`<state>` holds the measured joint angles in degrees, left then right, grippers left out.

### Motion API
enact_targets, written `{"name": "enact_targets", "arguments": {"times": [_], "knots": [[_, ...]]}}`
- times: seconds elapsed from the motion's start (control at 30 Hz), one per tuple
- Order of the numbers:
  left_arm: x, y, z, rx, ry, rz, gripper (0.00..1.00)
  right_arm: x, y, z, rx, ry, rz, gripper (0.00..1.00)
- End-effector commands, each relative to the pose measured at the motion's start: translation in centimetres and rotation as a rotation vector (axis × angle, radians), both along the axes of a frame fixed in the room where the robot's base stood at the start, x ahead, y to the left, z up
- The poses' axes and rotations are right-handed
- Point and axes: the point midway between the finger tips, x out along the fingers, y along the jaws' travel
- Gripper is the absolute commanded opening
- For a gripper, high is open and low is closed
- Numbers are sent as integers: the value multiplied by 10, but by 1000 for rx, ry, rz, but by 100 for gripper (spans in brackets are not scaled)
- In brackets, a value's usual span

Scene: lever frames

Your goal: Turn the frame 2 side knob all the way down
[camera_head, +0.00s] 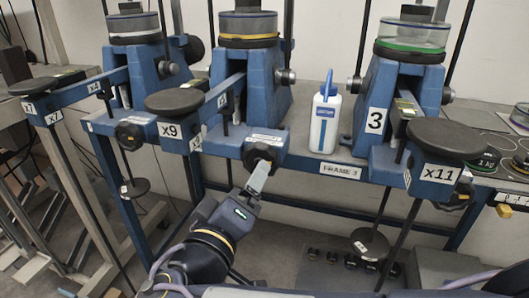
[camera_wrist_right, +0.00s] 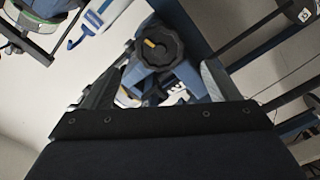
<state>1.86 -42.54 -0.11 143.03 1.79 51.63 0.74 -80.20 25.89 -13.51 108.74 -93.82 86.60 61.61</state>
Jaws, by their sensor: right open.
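The middle blue frame (camera_head: 245,85), left of the one marked 3, carries an x9 lever weight (camera_head: 175,101). A black lobed knob (camera_head: 261,156) sits at the table's front edge, right of this lever. In the right wrist view, a black lobed knob (camera_wrist_right: 159,44) with a yellow mark lies just ahead of my jaws. A round knob (camera_head: 285,76) also sits on the middle frame's right side. My right gripper (camera_head: 258,178) is in front of the front knob. Its open, empty fingers (camera_wrist_right: 160,78) flank the knob's near area; contact is unclear. My left gripper is out of view.
A white and blue bottle (camera_head: 325,118) stands right of the middle frame; it also shows in the right wrist view (camera_wrist_right: 92,22). The x11 lever weight (camera_head: 447,139) juts out at right. Hanging weights (camera_head: 369,243) and rods are below the table edge.

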Motion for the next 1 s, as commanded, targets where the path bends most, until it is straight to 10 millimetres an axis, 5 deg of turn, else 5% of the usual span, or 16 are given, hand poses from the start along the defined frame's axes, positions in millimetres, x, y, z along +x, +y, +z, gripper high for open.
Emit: {"name": "enact_targets", "arguments": {"times": [0.63,1.0], "knots": [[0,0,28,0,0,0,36,89,-30,2,-3,5,-5,82],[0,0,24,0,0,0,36,85,-28,-1,0,4,-1,33]]}}
